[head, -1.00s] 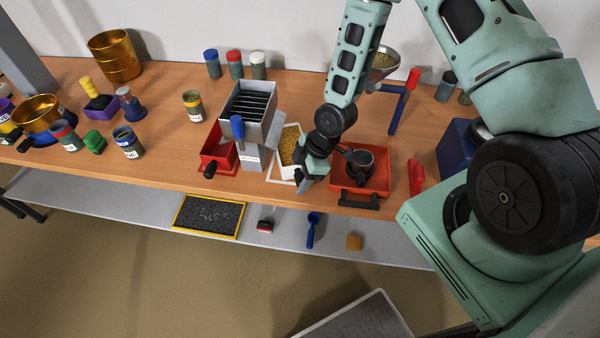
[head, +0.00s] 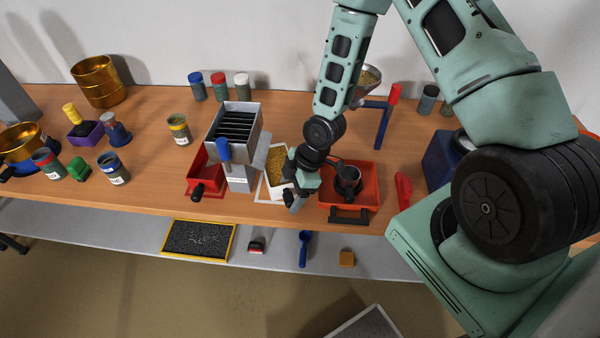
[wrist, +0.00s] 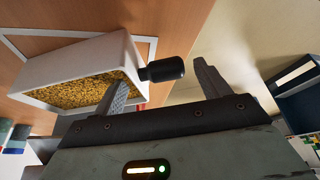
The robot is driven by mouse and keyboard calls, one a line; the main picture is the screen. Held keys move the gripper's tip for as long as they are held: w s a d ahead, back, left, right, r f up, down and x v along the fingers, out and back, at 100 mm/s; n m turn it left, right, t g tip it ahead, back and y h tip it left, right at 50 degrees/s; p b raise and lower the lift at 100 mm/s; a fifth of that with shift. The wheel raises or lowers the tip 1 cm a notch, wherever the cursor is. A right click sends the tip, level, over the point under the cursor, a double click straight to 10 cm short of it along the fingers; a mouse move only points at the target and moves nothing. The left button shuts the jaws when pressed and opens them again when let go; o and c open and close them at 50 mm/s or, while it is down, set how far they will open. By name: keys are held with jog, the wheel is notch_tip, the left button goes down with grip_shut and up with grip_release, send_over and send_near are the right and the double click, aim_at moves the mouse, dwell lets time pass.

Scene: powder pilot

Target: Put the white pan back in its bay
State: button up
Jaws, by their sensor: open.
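The white pan (head: 262,186) holds yellow grain and lies on the bench between the grey slotted box and my gripper, partly hidden by my wrist. In the wrist view the pan (wrist: 75,55) shows its white wall, the grain and a stubby black handle (wrist: 163,70). A thin white outline (wrist: 60,33) is on the wood beside and behind the pan. My gripper (head: 293,203) is at the bench's front side, by the pan's near end. It is open, with its fingers (wrist: 162,85) spread to either side of the handle; contact cannot be told.
The grey slotted box (head: 237,130) with a blue lever stands close left, over a red pan (head: 206,175). A red tray (head: 365,197) with a dark pot (head: 347,180) is close right. A funnel (head: 368,80) on a blue stand is behind. A shelf (head: 270,250) runs below the front edge.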

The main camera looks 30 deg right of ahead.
jog(key=v, duration=1)
jog(key=s+a+r+m+h, duration=0.2)
jog(key=s+a+r, duration=0.4)
jog(key=s+r, duration=0.3)
jog(key=s+a+r+m+g+h, duration=0.1)
jog(key=s+a+r+m, duration=0.4)
jog(key=s+r, duration=0.4)
jog(key=shift+a+r+h, duration=0.4)
jog(key=shift+a+r, duration=0.35)
jog(key=shift+r, duration=0.15)
